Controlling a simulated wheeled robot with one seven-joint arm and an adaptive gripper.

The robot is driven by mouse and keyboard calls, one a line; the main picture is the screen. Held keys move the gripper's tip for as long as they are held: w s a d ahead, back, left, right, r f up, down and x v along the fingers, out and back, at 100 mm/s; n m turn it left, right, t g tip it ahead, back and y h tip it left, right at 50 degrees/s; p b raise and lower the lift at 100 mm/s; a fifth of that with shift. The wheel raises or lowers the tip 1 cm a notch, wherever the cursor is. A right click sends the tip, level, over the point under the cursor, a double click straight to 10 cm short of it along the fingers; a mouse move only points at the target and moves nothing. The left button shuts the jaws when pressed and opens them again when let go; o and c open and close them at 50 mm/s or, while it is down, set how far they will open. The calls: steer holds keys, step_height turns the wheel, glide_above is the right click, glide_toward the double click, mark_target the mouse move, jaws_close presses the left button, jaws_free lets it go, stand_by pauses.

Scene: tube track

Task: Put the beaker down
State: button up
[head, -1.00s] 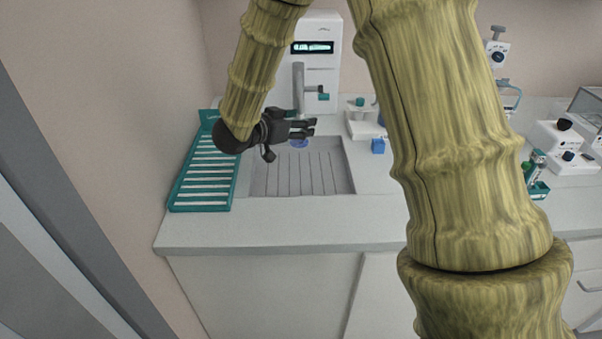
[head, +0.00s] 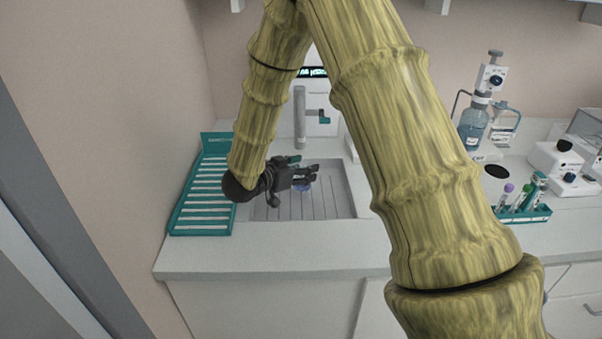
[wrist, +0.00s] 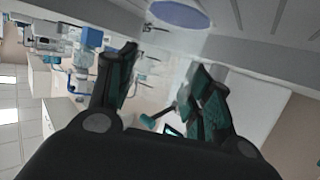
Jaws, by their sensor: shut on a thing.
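My gripper (head: 313,174) is over the grey sink basin (head: 335,205). Its dark fingers stand apart, shut on the beaker. In the wrist view my fingers (wrist: 160,85) frame the middle, and a pale blue disc (wrist: 180,12) shows at the top edge. I cannot tell whether the beaker touches the basin floor.
A teal rack with white slats (head: 203,195) stands left of the basin. A tap (head: 300,115) rises behind it. A teal tube rack (head: 525,213) and a bottle (head: 474,125) stand at the right. The counter's front strip (head: 270,255) is clear. My arm hides part of the counter.

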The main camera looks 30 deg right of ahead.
steer(key=shift+f, duration=0.7)
steer(key=shift+f, duration=0.1)
steer(key=o, duration=1)
steer(key=shift+b+v, duration=0.5)
steer(key=shift+v, duration=3.3)
